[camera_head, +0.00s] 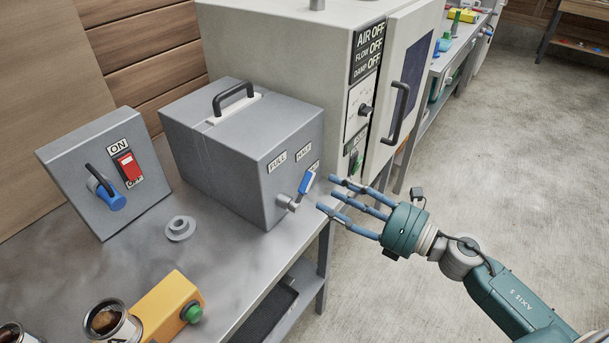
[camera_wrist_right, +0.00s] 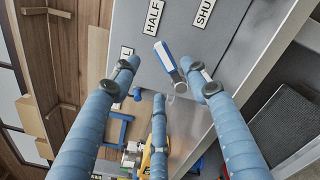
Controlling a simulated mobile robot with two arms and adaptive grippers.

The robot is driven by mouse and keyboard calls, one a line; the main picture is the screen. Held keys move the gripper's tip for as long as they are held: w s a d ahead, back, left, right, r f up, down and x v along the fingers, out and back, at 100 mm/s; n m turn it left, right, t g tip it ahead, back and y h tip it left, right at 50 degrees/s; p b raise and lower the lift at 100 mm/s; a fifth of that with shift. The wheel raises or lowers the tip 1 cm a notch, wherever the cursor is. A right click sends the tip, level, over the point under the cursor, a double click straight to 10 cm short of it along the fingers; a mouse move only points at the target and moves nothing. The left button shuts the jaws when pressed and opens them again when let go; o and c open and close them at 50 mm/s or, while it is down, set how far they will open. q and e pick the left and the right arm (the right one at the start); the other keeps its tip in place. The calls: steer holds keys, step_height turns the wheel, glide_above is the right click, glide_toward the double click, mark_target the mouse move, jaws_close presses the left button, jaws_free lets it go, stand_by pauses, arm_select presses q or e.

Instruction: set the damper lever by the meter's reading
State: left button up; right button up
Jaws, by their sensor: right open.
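The damper lever (camera_head: 307,183) has a blue handle on a metal pivot on the side of a grey box (camera_head: 230,130) with FULL, HALF and a third label. In the head view the handle partly covers the third label; in the right wrist view the lever (camera_wrist_right: 165,58) points roughly toward HALF, with SHUT also readable. My right gripper (camera_head: 335,196) is open and empty just right of the lever, its fingers apart from it. A dark readout panel (camera_head: 367,54) on the large cabinet reads AIR OFF, FLOW OFF, DAMP OFF. My left gripper is not in view.
A tilted grey switch box (camera_head: 75,190) with a red ON/OFF switch (camera_head: 128,167) stands on the metal bench, left of the lever box. A yellow box with a green button (camera_head: 191,313) and cans sit in front. The cabinet door (camera_head: 400,80) is behind my right gripper. Floor at right is clear.

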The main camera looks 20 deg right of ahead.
mark_target(309, 182)
steer(key=p+x, duration=0.1)
steer(key=x, duration=0.4)
steer(key=shift+w+r, duration=0.1)
steer(key=shift+w, duration=0.15)
steer(key=shift+p+x, duration=0.5)
steer(key=shift+x, duration=1.15)
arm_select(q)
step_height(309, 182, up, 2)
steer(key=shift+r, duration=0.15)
arm_select(e)
jaws_close()
